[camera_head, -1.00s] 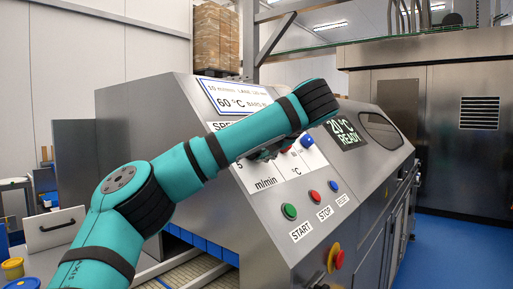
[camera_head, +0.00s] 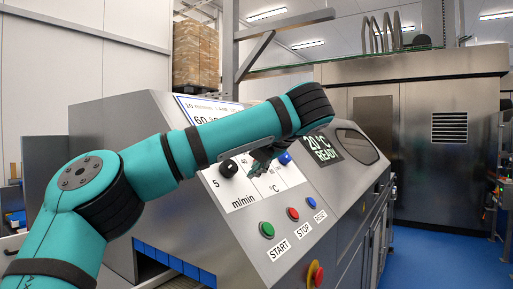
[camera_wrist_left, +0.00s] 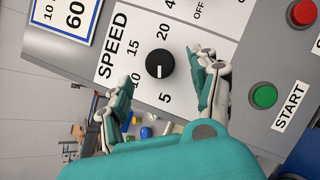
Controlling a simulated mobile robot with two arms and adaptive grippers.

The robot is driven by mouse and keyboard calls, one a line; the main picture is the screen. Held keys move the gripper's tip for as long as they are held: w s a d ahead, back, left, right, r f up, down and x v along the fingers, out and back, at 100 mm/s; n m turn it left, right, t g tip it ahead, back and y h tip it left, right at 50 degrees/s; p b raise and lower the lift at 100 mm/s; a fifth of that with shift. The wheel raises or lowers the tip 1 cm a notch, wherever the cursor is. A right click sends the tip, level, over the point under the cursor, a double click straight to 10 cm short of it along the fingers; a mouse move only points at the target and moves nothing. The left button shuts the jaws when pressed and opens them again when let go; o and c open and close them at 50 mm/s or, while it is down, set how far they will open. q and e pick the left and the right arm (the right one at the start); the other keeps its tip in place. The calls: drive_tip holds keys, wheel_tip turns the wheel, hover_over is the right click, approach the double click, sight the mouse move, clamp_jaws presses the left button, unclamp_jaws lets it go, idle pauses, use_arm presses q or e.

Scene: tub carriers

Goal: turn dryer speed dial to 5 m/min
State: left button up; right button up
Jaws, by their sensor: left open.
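The black speed dial (camera_head: 228,168) sits on the white panel label of the grey machine, above "m/min". In the left wrist view the dial (camera_wrist_left: 160,66) is near the middle. Its white mark points down in the picture, toward the side of the 5; the exact setting is hard to tell. My left gripper (camera_wrist_left: 162,68) is open, with one finger on each side of the dial in that view. I cannot tell its distance from the panel. In the head view the gripper (camera_head: 262,158) is small, dark and partly hidden under my wrist. My right gripper is not in view.
A blue knob (camera_head: 285,158) sits right of the dial. Green START (camera_head: 267,229), red STOP (camera_head: 293,214) and blue RESET (camera_head: 312,203) buttons lie below. A red emergency button (camera_head: 318,275) is lower. The display (camera_head: 323,149) reads 20 °C READY.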

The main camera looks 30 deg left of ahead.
use_arm(q)
drive_tip(key=v, duration=0.7)
drive_tip(key=shift+s+d, duration=0.1)
drive_tip(key=shift+d, duration=0.05)
